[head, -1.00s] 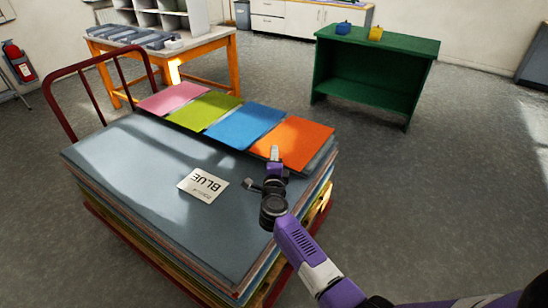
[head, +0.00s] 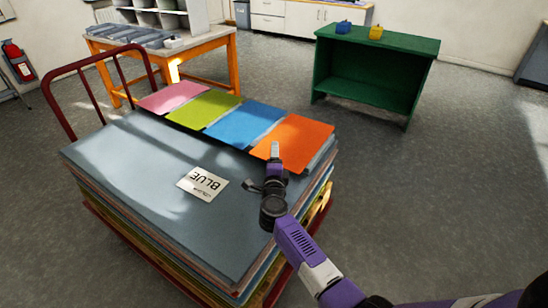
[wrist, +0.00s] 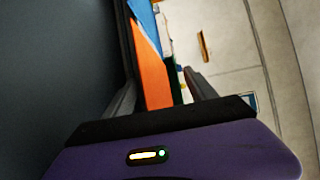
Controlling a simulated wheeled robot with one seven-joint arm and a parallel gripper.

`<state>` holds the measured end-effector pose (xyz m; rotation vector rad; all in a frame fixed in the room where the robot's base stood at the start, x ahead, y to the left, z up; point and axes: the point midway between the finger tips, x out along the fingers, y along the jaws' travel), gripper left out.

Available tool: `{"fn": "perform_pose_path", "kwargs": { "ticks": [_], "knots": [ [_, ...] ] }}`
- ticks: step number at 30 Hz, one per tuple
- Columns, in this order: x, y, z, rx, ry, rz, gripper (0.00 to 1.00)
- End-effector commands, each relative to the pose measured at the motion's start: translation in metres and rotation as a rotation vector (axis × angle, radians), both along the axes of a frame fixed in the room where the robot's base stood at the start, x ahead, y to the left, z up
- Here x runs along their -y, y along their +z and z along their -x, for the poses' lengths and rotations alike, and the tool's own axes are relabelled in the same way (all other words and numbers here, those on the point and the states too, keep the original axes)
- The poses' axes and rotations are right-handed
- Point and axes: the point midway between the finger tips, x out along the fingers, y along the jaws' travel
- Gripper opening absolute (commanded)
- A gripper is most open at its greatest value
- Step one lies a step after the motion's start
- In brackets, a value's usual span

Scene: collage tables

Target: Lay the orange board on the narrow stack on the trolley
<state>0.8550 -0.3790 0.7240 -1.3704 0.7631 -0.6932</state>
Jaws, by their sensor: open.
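The orange board (head: 297,138) lies flat at the right end of a row of coloured boards, on top of the narrow stack (head: 323,158) along the trolley's far side. My gripper (head: 275,151) is at the orange board's near edge, above the wide grey-topped stack (head: 130,165). In the wrist view my gripper (wrist: 160,95) is open, and the orange board (wrist: 153,75) shows between its fingers. I cannot tell whether the fingers touch it. The trolley (head: 90,205) is red-railed, its bed mostly hidden under the stacks.
Blue (head: 243,124), green (head: 203,109) and pink (head: 168,97) boards lie left of the orange one. A card reading "BLUE" (head: 203,184) lies on the wide stack. A green shelf unit (head: 380,50) and a wooden table (head: 215,42) stand behind. Floor is clear on the right.

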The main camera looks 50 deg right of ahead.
Motion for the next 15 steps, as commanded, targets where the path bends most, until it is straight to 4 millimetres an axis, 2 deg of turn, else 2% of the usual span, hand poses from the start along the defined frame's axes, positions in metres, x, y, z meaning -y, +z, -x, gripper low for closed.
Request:
{"fn": "perform_pose_path", "kwargs": {
  "ticks": [15],
  "knots": [
    [0.000,-0.020,0.000,-0.001,0.000,0.001,0.65]
  ]
}}
